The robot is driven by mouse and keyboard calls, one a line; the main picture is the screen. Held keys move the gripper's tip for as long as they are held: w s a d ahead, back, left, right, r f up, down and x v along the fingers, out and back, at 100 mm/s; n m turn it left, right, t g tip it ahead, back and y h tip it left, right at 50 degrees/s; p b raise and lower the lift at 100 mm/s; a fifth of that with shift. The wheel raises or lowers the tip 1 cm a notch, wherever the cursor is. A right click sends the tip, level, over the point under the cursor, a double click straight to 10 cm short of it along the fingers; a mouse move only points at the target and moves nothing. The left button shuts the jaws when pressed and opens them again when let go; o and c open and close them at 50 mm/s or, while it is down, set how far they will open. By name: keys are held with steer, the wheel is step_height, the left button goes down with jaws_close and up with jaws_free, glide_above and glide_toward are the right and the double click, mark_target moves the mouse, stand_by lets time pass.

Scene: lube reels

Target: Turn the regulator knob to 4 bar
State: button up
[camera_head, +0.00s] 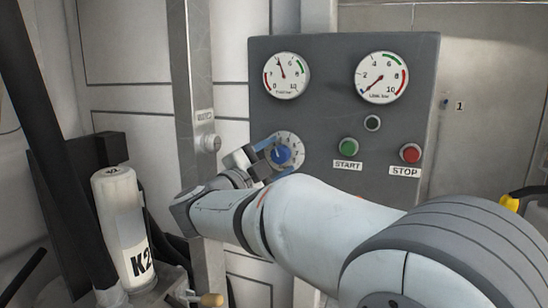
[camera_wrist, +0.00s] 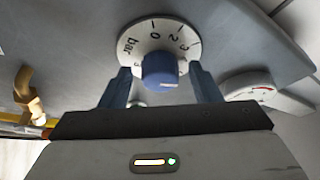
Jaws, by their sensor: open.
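The blue regulator knob (camera_head: 281,154) sits on a round white dial on the grey panel (camera_head: 345,220). In the wrist view the knob (camera_wrist: 160,72) is in the middle, and its dial (camera_wrist: 152,38) shows "bar", 0, 2 and further marks, partly hidden. I cannot tell for certain which number the knob points at. My gripper (camera_head: 267,157) is at the knob, coming from the left. In the wrist view my gripper (camera_wrist: 160,74) is open, with one blue-grey finger on each side of the knob and gaps visible between them.
Two gauges are above: the left gauge (camera_head: 286,75) has its needle up and left, the right gauge (camera_head: 381,77) has its needle low left. A green START button (camera_head: 348,147) and red STOP button (camera_head: 410,152) are right of the knob. A white K2 cylinder (camera_head: 121,220) stands left.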

steer(key=p+v, duration=0.1)
steer(key=v, duration=0.6)
steer(key=shift+s+a, duration=0.1)
